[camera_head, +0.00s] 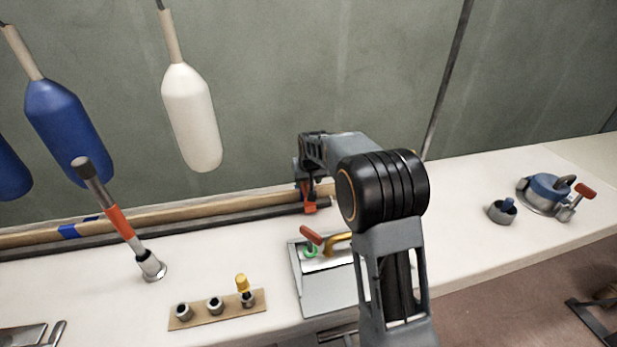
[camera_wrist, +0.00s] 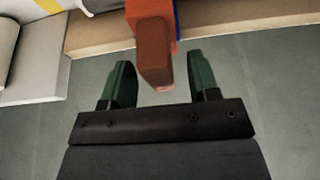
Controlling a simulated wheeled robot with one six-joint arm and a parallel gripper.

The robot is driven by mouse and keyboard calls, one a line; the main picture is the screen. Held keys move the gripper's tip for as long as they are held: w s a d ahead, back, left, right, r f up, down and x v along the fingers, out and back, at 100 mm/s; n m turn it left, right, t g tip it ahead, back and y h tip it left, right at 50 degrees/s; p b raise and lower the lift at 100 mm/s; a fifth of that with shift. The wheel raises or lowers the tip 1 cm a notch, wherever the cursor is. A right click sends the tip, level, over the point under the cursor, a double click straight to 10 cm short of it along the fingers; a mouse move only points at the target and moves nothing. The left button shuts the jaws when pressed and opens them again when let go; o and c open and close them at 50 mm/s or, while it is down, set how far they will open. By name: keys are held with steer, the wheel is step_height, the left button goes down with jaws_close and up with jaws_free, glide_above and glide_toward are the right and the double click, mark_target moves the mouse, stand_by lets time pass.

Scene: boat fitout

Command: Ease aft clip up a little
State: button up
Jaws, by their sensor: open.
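An orange-red clip (camera_head: 310,205) sits at the back of the bench, at the right end of a dark rod and a wooden strip. I take it for the aft clip, though no label shows. In the wrist view its orange-red block (camera_wrist: 152,50) reaches between my fingers, with a blue part behind it. My gripper (camera_wrist: 158,62) is open, one green-padded finger on each side of the block, with gaps visible on both sides. In the head view my gripper (camera_head: 307,188) is just above the clip, partly hidden by my arm.
A socket board (camera_head: 190,314), a leaning orange-banded tool (camera_head: 119,222) and hanging fenders (camera_head: 190,115) are left. A blue-topped fitting (camera_head: 550,187) and a small cup (camera_head: 502,212) are right.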

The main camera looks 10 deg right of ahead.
steer(key=shift+c, duration=0.4)
jaws_close()
stand_by(0.4)
steer(key=shift+w+r+p, duration=0.1)
steer(key=shift+r+p, duration=0.4)
steer(key=shift+r, duration=0.25)
stand_by(0.5)
steer(key=shift+o, duration=0.4)
jaws_free()
steer(key=shift+f, duration=0.15)
